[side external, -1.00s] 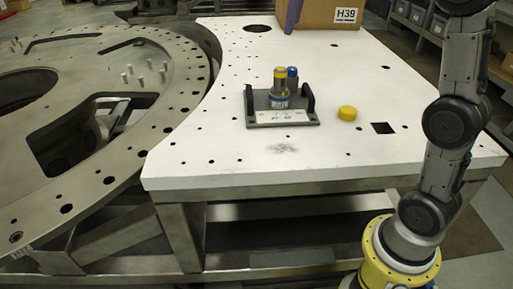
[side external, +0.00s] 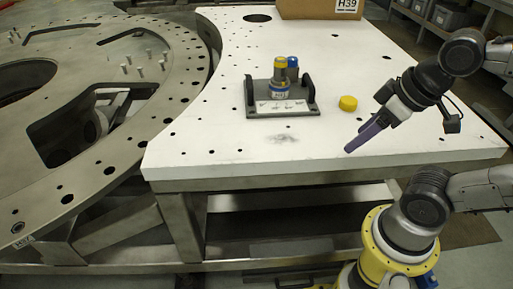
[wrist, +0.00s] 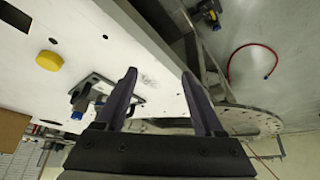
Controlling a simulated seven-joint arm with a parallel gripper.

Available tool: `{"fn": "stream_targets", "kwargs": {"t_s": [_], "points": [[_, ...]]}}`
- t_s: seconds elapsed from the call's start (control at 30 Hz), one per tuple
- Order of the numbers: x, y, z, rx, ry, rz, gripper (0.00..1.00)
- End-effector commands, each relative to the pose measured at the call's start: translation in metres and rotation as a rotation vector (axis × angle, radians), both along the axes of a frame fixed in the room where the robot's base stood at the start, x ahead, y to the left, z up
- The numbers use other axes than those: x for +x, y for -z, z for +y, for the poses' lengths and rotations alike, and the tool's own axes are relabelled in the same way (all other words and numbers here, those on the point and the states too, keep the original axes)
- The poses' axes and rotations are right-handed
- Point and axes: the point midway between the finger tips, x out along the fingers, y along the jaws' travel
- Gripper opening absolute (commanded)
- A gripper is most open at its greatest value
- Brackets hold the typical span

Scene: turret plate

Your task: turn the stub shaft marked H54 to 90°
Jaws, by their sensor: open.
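Two stub shafts stand upright together in a small fixture (side external: 285,114) with dark upright side brackets on the white table. I cannot tell which is H54. My gripper (side external: 347,151), with purple fingers, is open and empty above the table's front right, well apart from the fixture. In the wrist view the fingers (wrist: 160,73) are spread, and the fixture (wrist: 103,83) lies beyond, left of centre, partly hidden by a finger.
A loose yellow cap (side external: 348,104) lies right of the fixture; it also shows in the wrist view (wrist: 49,61). A cardboard box (side external: 310,8) marked H39 stands at the table's back. A large metal ring (side external: 165,75) with pegs lies to the left. The table's front left is clear.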

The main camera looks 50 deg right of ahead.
Motion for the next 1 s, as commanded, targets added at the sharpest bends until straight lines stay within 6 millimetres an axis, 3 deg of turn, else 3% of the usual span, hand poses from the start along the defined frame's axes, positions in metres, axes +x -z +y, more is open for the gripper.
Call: {"fn": "stream_targets", "kwargs": {"t_s": [0.17, 0.3, 0.47, 0.67, 0.8, 1.0], "points": [[0.006, -0.005, 0.0, 0.019, 0.038, -0.03, 0.7], [-0.002, -0.004, 0.0, 0.037, 0.074, 0.013, 0.7], [0.008, -0.051, -0.001, 0.069, 0.144, 0.014, 0.7], [0.046, -0.12, -0.007, 0.107, 0.265, 0.062, 0.7], [0.085, -0.16, -0.018, 0.128, 0.362, 0.111, 0.7], [0.145, -0.194, -0.039, 0.152, 0.489, 0.177, 0.7]]}}
